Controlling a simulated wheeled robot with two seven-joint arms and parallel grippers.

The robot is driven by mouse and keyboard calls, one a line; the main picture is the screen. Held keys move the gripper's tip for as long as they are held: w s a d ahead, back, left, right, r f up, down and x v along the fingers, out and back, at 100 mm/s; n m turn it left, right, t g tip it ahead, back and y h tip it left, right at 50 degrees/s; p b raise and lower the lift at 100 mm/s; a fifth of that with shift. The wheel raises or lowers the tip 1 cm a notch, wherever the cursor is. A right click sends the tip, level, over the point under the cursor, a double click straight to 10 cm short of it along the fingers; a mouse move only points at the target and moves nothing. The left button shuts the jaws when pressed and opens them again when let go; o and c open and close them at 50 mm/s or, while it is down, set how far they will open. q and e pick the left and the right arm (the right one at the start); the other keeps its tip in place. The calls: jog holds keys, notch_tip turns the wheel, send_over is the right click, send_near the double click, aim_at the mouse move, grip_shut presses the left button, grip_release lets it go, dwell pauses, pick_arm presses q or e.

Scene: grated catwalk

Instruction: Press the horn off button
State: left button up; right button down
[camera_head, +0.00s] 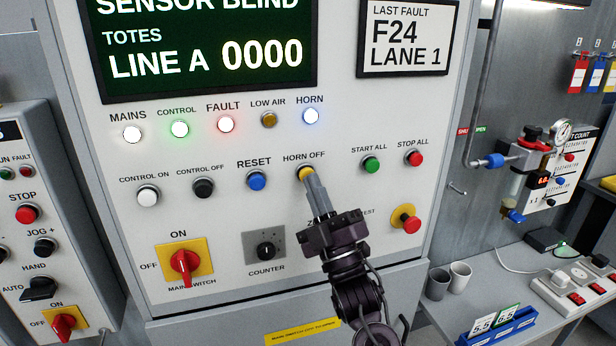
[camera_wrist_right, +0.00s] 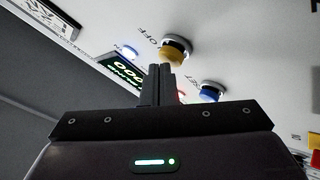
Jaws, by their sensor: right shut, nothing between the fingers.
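The yellow HORN OFF button (camera_head: 306,174) is on the grey panel, below the lit HORN lamp (camera_head: 311,116). My right gripper (camera_head: 310,180) is shut and empty, its fingertips pointing up at the button and overlapping its lower edge in the head view. In the right wrist view the yellow button (camera_wrist_right: 175,52) is just beyond the shut fingertips (camera_wrist_right: 161,68). I cannot tell whether the tips touch it. My left gripper is not in view.
The blue RESET button (camera_head: 257,181) is to the left and the green START ALL button (camera_head: 372,165) to the right. A red emergency knob (camera_head: 406,219) and a red main switch (camera_head: 184,262) sit lower. A table with two cups (camera_head: 460,276) stands at right.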

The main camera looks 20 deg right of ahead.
jog(key=shift+w+h, duration=0.3)
jog(key=shift+w, duration=0.35)
dwell(0.4)
jog(key=shift+s, duration=0.15)
dwell(0.3)
jog(key=shift+s, duration=1.1)
jog(key=s, duration=0.5)
jog(key=shift+d, duration=0.1)
